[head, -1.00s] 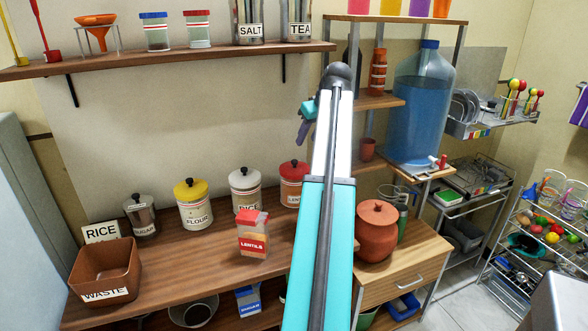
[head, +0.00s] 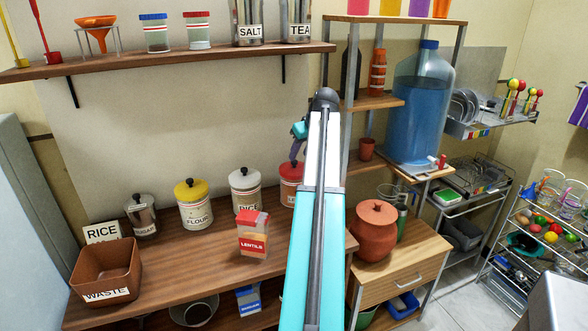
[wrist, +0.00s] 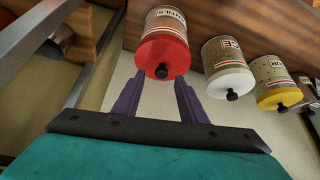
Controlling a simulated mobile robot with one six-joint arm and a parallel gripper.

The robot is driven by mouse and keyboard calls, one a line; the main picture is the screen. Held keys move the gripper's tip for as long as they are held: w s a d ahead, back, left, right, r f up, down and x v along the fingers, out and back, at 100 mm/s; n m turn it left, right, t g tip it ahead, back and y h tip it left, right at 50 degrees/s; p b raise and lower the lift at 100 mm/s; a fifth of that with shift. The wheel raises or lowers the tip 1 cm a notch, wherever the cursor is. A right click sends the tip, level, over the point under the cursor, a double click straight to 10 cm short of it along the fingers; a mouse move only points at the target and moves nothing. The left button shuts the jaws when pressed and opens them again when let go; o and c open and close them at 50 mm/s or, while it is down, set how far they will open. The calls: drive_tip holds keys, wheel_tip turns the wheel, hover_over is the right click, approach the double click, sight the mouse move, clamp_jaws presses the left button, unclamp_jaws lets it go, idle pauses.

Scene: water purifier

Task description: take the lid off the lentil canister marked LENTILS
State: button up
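The lentil canister (head: 287,197) stands on the counter at the right end of the canister row, partly hidden behind my arm in the head view. Its red lid (wrist: 163,52) is on it, with a black knob (wrist: 162,72) showing in the wrist view. My gripper (wrist: 160,80) has its two purple fingers apart, with the knob between them in the picture. In the head view my gripper (head: 295,158) is just above the lid. I cannot tell whether the fingers touch the lid.
A white-lidded rice canister (head: 245,196), a yellow-lidded flour canister (head: 195,210) and a sugar canister (head: 141,216) stand to the left. A lentils box (head: 252,240) stands in front. A clay pot (head: 376,225) is at right. A shelf (head: 200,57) runs above.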

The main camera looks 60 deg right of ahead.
sight(294, 165)
drive_tip(key=shift+w+f, duration=0.1)
drive_tip(key=shift+w+f, duration=0.35)
drive_tip(key=shift+f, duration=0.05)
drive_tip(key=shift+p+x, duration=0.65)
drive_tip(key=shift+x, duration=1.3)
clamp_jaws()
